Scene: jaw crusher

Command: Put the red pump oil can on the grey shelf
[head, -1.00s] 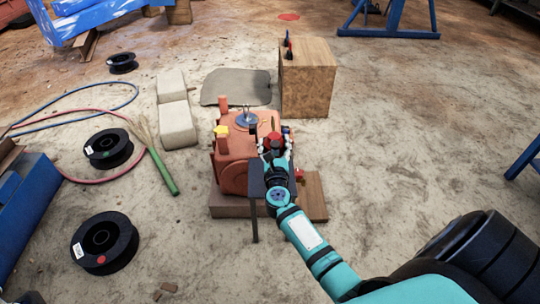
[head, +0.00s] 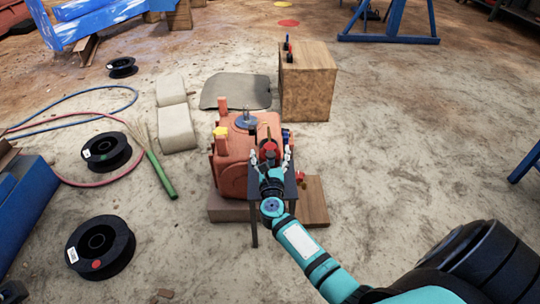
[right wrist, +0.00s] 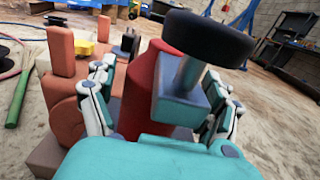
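The red pump oil can (head: 268,149) stands upright at the far part of the grey shelf (head: 254,188), a small dark stand with thin legs in front of the orange machine. My right gripper (head: 272,155) is around the can with its fingers spread to either side. In the right wrist view the can (right wrist: 140,95) shows between the fingers (right wrist: 160,105), with a visible gap at the left finger. A black disc on a grey post hides part of the can. The can's base is hidden. My left gripper is not seen.
The orange machine (head: 232,168) with a yellow cap stands directly behind the shelf. A wooden box (head: 307,88) stands farther back. Black spools (head: 102,243), hoses and a green-handled broom (head: 162,175) lie left. The floor to the right is mostly clear.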

